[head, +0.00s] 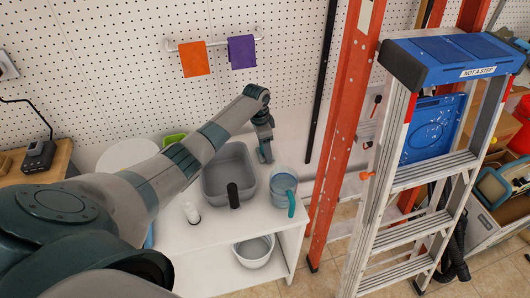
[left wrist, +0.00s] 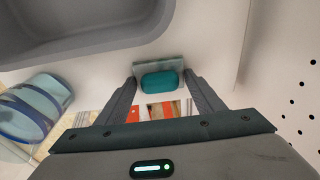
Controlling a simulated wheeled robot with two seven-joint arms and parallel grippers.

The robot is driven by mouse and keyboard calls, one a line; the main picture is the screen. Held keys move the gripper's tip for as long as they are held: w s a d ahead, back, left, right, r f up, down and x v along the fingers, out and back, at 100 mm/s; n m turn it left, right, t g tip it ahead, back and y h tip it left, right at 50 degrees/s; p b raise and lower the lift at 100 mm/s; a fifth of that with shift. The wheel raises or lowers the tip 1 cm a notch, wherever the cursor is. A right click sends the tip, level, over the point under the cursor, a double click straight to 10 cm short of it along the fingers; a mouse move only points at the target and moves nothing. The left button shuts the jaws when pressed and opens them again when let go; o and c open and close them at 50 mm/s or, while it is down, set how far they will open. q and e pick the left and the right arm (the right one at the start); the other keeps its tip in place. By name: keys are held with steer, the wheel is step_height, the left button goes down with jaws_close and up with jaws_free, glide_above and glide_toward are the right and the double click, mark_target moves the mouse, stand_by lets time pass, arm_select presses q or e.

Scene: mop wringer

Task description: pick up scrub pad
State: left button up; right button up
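The scrub pad (left wrist: 162,81) looks like a teal block with a paler grey slab right behind it, in the left wrist view. It lies near the right end of the white counter, beside the grey basin. In the head view it is hidden by my left gripper (head: 265,154), which points down there. In the left wrist view my left gripper (left wrist: 160,88) has its fingers spread, one on each side of the pad, with their tips close to its ends. I cannot tell whether they touch it. My right gripper is not in view.
The grey basin (head: 216,178) with a black handle stands left of the gripper. A blue jug (head: 283,184) stands just in front of it. The pegboard wall (head: 120,60) is close behind. An orange ladder (head: 338,110) and a stepladder (head: 425,160) stand to the right.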

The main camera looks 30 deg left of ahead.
arm_select(q)
steer(key=c, duration=0.4)
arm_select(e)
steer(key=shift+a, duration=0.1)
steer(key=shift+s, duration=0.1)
